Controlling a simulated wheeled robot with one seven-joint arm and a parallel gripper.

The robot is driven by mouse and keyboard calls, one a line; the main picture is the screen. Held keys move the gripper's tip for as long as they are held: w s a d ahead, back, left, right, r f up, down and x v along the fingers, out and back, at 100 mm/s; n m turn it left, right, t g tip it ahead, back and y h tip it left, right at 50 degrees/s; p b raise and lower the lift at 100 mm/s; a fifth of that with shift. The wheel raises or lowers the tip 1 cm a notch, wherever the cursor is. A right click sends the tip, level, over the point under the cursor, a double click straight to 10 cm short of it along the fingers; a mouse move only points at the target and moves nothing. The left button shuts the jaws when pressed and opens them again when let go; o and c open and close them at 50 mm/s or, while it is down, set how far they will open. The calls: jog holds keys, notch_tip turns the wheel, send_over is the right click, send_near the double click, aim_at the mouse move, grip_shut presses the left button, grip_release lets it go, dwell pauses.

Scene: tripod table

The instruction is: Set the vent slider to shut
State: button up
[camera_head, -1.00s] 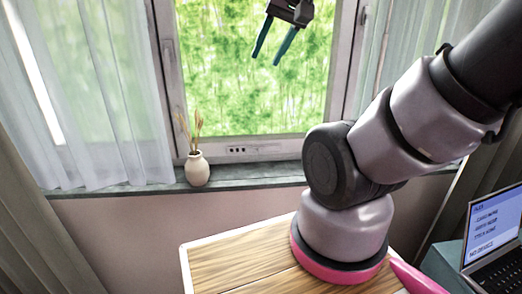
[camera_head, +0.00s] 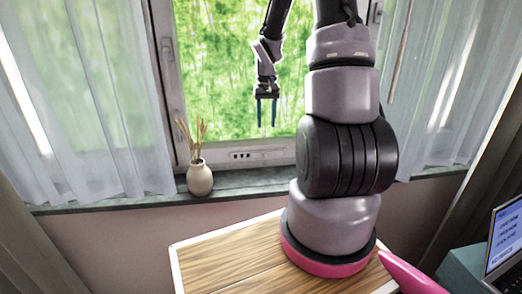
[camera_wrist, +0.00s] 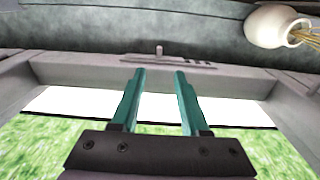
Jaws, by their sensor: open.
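The vent (camera_head: 255,155) is a pale strip with dark slots on the window's bottom frame, below my gripper in the head view. In the wrist view the vent strip (camera_wrist: 130,61) lies across the frame, with its dark slots to the right. A small upright slider knob (camera_wrist: 159,50) stands near the strip's middle. My gripper (camera_head: 267,122) points down in front of the glass, above the vent. Its two teal fingers (camera_wrist: 160,72) are open and empty. In the wrist view the knob appears just beyond and between the fingertips, apart from both.
A cream vase (camera_head: 199,179) with dried stems stands on the grey sill (camera_head: 120,200), left of the vent; it also shows in the wrist view (camera_wrist: 275,25). Sheer curtains (camera_head: 105,100) hang at both sides. A wooden table (camera_head: 235,262) and a laptop (camera_head: 505,240) are nearer.

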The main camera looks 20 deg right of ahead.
aim_at(266, 154)
jog(key=f, duration=1.3)
jog(key=shift+w+d+f, duration=0.1)
jog(key=shift+w+d, duration=0.1)
jog(key=shift+w, duration=0.2)
grip_shut()
dwell(0.8)
